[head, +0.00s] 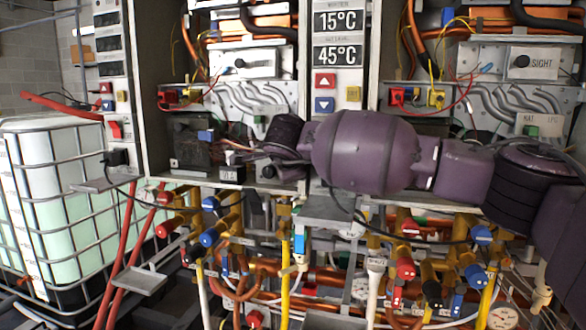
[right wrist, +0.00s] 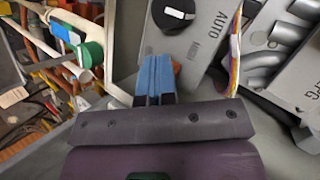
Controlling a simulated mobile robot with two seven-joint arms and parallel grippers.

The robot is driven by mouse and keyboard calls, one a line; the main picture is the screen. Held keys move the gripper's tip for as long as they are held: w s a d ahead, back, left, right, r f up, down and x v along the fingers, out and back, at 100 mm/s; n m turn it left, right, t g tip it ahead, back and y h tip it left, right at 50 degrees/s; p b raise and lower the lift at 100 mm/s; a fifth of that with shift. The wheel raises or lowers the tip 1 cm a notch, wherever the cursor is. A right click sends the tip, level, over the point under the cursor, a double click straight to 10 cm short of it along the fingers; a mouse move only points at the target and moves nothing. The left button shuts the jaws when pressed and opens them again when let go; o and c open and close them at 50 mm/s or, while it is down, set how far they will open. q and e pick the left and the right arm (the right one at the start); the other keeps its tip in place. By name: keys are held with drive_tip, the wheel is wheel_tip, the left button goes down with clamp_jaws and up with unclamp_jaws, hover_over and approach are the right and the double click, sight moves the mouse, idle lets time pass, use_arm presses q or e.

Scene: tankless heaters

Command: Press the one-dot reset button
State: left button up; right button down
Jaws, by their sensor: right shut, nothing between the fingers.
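I cannot make out a one-dot mark on any button in either view. My right gripper (right wrist: 157,68) is shut and empty in the right wrist view, its blue fingertips together. They point at a grey panel, just below and left of a black knob (right wrist: 174,14) marked AUTO and MANU. A green round part (right wrist: 90,53) lies left of the fingers. In the head view my purple right arm reaches in from the right across the middle heater, and its far end hides the gripper's fingers and part of the panel behind. My left gripper is in neither view.
Pipes and valves (head: 300,240) crowd below. A white caged tank (head: 60,190) stands at left.

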drive_tip(key=shift+s+f, duration=0.2)
drive_tip(key=shift+f, duration=0.05)
drive_tip(key=s, duration=0.1)
drive_tip(key=s+a, duration=0.1)
drive_tip(key=s, duration=0.1)
drive_tip(key=s+p, duration=0.1)
drive_tip(key=shift+s+a+f, duration=0.1)
drive_tip(key=shift+s+a, duration=0.15)
drive_tip(key=shift+s, duration=0.15)
idle(0.6)
